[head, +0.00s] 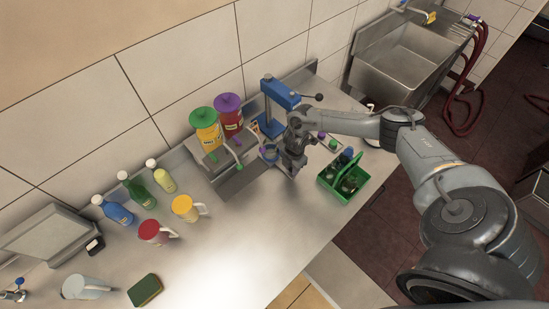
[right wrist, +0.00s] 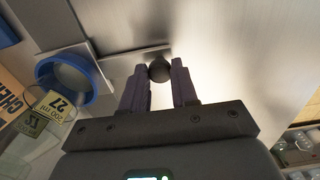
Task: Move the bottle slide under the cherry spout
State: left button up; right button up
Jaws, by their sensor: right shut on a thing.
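The red pump container with a purple top (head: 229,120) stands by the wall beside a yellow one with a green top (head: 205,128). In the right wrist view, part of an orange card reading "CHER" (right wrist: 10,98) shows at the left edge. A clear bottle labelled 27 and 200 ml (right wrist: 55,104) sits within a blue ring (right wrist: 70,82); the ring also shows in the head view (head: 268,152). My right gripper (head: 292,170) is shut on a round black knob (right wrist: 159,70), at the ring's right. The cherry spout's tip is not clear. My left gripper is out of view.
A blue press with a lever (head: 280,95) stands behind my right gripper. A green crate of small bottles (head: 328,182) is to its right. Several bottles and jugs, including a red jug (head: 150,232), stand at left. The front middle of the counter is clear.

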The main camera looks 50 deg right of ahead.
jog(key=shift+w+a+r+p, duration=0.15)
jog(key=shift+a+p, duration=0.3)
jog(key=shift+a, duration=0.35)
jog(key=shift+w+a, duration=0.15)
jog(key=shift+a, duration=0.6)
jog(key=shift+w+a+p, duration=0.25)
jog(key=shift+a+p, duration=0.5)
jog(key=shift+a, duration=0.7)
jog(key=shift+w+a+p, duration=0.2)
jog(key=shift+a+p, duration=0.15)
jog(key=shift+a, duration=0.55)
jog(key=shift+w+a+p, duration=0.2)
jog(key=shift+a+p, duration=0.15)
jog(key=shift+a, duration=0.5)
